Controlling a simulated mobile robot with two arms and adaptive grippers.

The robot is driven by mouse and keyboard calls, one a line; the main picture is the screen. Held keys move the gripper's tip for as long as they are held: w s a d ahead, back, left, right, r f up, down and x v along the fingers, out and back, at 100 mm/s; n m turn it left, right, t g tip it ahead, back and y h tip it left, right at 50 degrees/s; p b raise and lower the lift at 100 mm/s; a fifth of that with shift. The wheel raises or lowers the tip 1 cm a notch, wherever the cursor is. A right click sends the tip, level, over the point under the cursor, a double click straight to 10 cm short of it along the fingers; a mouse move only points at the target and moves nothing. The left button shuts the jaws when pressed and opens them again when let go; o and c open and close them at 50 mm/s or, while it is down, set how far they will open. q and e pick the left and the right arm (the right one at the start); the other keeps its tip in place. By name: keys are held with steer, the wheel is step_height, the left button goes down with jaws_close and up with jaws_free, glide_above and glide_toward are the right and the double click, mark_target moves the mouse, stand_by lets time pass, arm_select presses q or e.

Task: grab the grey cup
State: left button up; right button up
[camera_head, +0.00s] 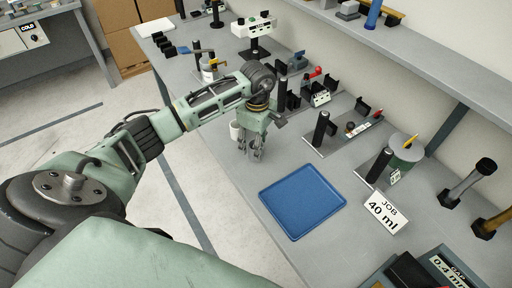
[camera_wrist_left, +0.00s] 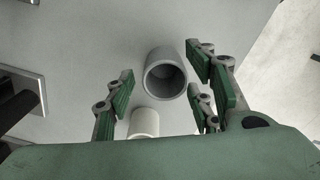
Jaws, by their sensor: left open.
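In the left wrist view the grey cup (camera_wrist_left: 166,74) shows its dark round opening, between my open fingers in the picture. I cannot tell whether the fingers touch it. A white cup (camera_wrist_left: 144,122) is just below it in that view. In the head view my left gripper (camera_head: 250,152) points down over the bench, left of the blue tray. The white cup (camera_head: 235,130) shows at the gripper's left side. The grey cup is not clearly visible there, probably covered by the gripper. My right gripper is not in view.
The blue tray (camera_head: 302,202) is empty. A sign reading "JOB 40 ml" (camera_head: 386,212) stands to its right. Black posts and stands (camera_head: 320,130) line the bench behind the gripper. The bench's front edge is close to the cups.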

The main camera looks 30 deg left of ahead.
arm_select(q)
steer(key=shift+f, duration=0.7)
steer(key=shift+c, duration=0.5)
steer(key=c, duration=1)
steer(key=shift+o, duration=0.2)
steer(key=shift+r, duration=0.2)
